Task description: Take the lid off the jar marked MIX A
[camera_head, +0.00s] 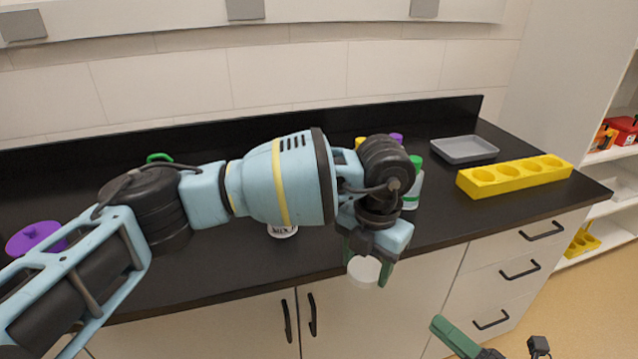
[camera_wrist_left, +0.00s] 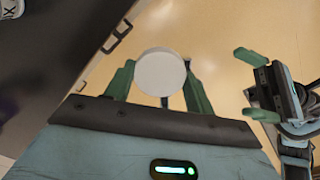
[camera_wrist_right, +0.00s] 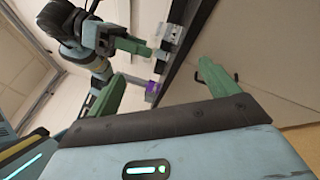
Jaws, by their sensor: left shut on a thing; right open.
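A white jar (camera_head: 282,231) with a dark-lettered label, of which I read "MIX", stands on the black counter; my left arm hides its top and the rest of the label. A corner of a lettered jar (camera_wrist_left: 11,8) shows in the left wrist view. My left gripper (camera_head: 369,266) is shut on a round white lid (camera_head: 364,272), held in the air in front of the counter edge. The lid (camera_wrist_left: 160,73) shows as a plain disc between the fingers in the left wrist view. My right gripper (camera_wrist_right: 165,85) is open and empty, low in front of the drawers.
A green-capped jar (camera_head: 413,185) stands behind my left wrist, with yellow and purple tops (camera_head: 397,138) partly hidden nearby. A grey tray (camera_head: 464,150) and a yellow holed rack (camera_head: 515,177) sit at right. A purple lid-like thing (camera_head: 33,238) lies at left.

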